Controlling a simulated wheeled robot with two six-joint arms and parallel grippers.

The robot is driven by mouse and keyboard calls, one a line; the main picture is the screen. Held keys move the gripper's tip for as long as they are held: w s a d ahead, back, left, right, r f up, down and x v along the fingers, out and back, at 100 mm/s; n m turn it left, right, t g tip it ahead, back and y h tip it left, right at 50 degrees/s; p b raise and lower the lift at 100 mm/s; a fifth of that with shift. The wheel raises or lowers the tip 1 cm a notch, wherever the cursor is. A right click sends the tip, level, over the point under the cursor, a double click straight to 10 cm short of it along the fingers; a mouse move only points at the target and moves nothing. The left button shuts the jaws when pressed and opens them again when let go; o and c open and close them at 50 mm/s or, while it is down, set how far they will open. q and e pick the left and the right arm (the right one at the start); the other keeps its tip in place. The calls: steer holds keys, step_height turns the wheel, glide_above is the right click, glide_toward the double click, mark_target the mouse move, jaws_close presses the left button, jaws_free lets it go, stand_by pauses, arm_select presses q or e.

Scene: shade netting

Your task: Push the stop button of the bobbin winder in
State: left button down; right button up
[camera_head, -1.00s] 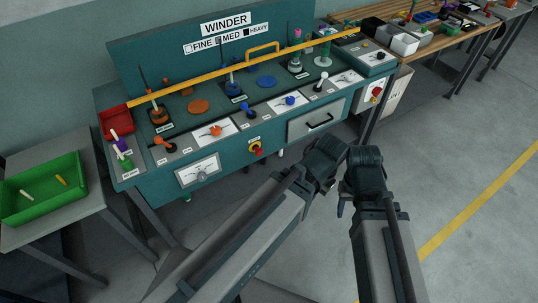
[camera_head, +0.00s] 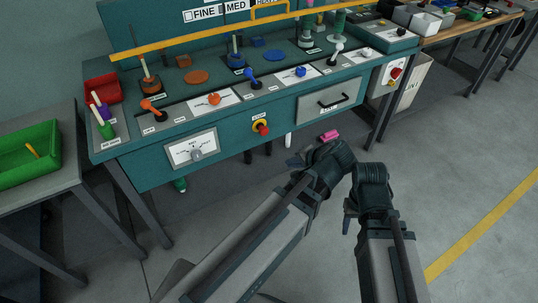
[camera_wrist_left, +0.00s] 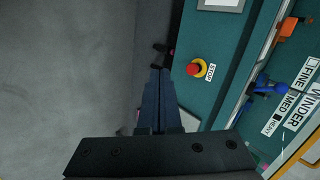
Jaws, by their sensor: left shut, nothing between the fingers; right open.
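The stop button (camera_head: 262,127) is a red mushroom head on a yellow base, on the green front panel of the bobbin winder (camera_head: 225,140), under a small STOP label. It also shows in the left wrist view (camera_wrist_left: 194,69), to the right of my left fingertips. My left gripper (camera_head: 294,161) is shut and empty, in front of the winder, below and to the right of the button and apart from it. Its closed fingers also show in the left wrist view (camera_wrist_left: 160,76). My right gripper (camera_head: 347,218) is open, further right and nearer; its fingers are partly hidden.
A dial plate (camera_head: 193,149) is left of the button and a drawer (camera_head: 328,101) is right of it. Another red knob (camera_head: 395,72) is on the winder's right end. A green tray (camera_head: 25,150) stands at left. The floor at right is clear.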

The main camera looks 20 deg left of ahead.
arm_select(q)
steer(key=w+a+f+m+t+y+b, duration=0.3)
steer(key=w+f+t+y+b, duration=0.3)
steer(key=b, duration=1.9)
steer(key=w+a+f, duration=0.1)
steer(key=w+f, duration=0.2)
steer(key=f, duration=0.2)
steer(key=shift+w+a+f+t+y, duration=0.15)
steer(key=shift+w+f+t+y, duration=0.15)
steer(key=shift+w+f+y, duration=0.1)
arm_select(e)
step_height(320, 180, down, 28)
steer(key=shift+r, duration=0.15)
